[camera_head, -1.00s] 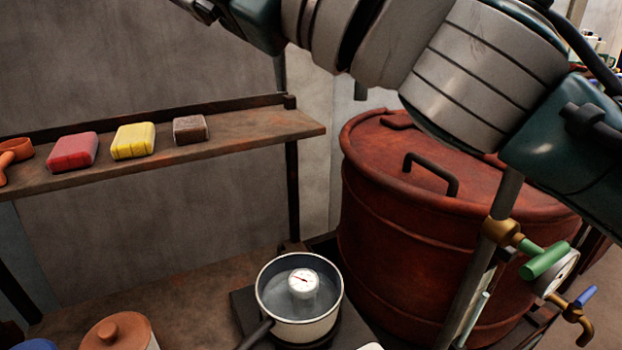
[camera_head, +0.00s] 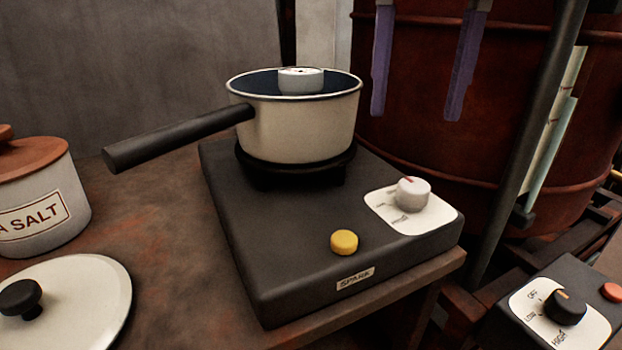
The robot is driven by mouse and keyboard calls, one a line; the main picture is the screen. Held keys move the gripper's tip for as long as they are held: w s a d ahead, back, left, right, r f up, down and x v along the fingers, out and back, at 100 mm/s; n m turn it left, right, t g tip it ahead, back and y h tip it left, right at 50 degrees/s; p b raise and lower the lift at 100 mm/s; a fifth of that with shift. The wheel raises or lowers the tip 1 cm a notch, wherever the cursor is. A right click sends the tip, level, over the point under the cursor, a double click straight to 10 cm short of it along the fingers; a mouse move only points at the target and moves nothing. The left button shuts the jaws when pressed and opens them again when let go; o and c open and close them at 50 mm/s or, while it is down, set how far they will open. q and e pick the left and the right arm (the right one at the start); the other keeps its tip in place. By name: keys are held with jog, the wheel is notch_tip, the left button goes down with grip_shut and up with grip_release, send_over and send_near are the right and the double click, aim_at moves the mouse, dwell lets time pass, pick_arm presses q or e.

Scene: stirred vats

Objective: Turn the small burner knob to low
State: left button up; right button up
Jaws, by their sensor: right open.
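The small burner (camera_head: 290,235) is a dark box on the bench with a pot on it. Its knob (camera_head: 412,193) is pale grey-white and sits on a white label plate (camera_head: 430,218) at the front right. A red mark on the knob points toward the upper left; the plate's lettering is too small to read surely. My right gripper (camera_head: 415,117) hangs from the top edge, above and behind the knob in the picture. Its two purple fingers are wide apart, with nothing between them and clear of the knob. My left gripper is out of view.
A cream pot (camera_head: 300,125) holds a dial, its black handle reaching left. A yellow button (camera_head: 344,242) is left of the knob. A second control box (camera_head: 520,330) has a black knob (camera_head: 566,307). A salt jar (camera_head: 40,200) and lid (camera_head: 85,300) stand left; a red vat (camera_head: 420,150) behind.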

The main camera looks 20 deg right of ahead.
aim_at(414, 184)
jog(key=shift+s+d+f+h, duration=0.1)
jog(key=shift+d+f+h, duration=0.2)
jog(key=shift+d+f, duration=0.3)
notch_tip(414, 184, down, 7)
jog(key=b, duration=0.2)
jog(key=shift+s+d+f+b, duration=0.1)
jog(key=shift+f+b, duration=0.05)
jog(key=shift+b, duration=0.2)
jog(key=shift+f, duration=0.75)
jog(key=shift+c, duration=0.3)
grip_shut()
